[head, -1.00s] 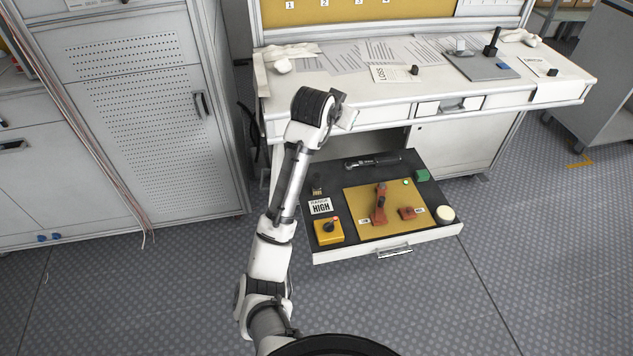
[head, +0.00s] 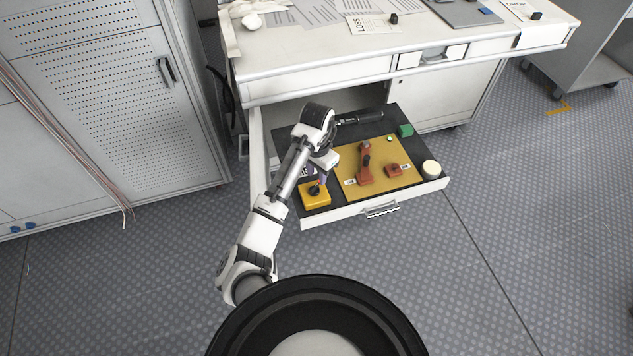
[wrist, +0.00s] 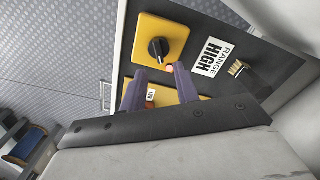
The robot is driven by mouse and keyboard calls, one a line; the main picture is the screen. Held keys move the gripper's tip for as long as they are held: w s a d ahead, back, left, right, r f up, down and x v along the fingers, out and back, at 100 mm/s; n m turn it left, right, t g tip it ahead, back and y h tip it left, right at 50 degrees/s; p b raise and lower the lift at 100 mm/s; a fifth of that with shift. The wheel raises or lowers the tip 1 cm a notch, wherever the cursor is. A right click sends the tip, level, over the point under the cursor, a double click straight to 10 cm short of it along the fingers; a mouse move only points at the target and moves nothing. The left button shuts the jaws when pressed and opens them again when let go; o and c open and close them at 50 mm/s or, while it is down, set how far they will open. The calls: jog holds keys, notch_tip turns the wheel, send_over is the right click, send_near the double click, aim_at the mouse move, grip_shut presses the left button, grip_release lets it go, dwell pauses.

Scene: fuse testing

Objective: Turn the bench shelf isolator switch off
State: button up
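The isolator switch is a yellow box (head: 315,199) with a black rotary knob (wrist: 158,48), on the dark pull-out shelf (head: 292,153). In the wrist view the whole knob shows, with its bar roughly along the picture's vertical. A small reddish spot (wrist: 170,70) shows at the box's edge, near one fingertip. My gripper (wrist: 156,74) is open, its two purple-grey fingers apart with nothing between them. In the head view my gripper (head: 322,177) is over the box and partly covers it. I cannot tell whether a finger touches the box.
A "RANGE HIGH" card (wrist: 212,58) lies beside the box. An ochre board (head: 345,170) with a red lever device (head: 365,165) and a red block (head: 393,170) is to the right. A green block (head: 405,130), white round piece (head: 431,168) and dark tool (head: 360,117) sit around it.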

aim_at(317, 185)
jog(key=shift+f, duration=2.25)
grip_shut()
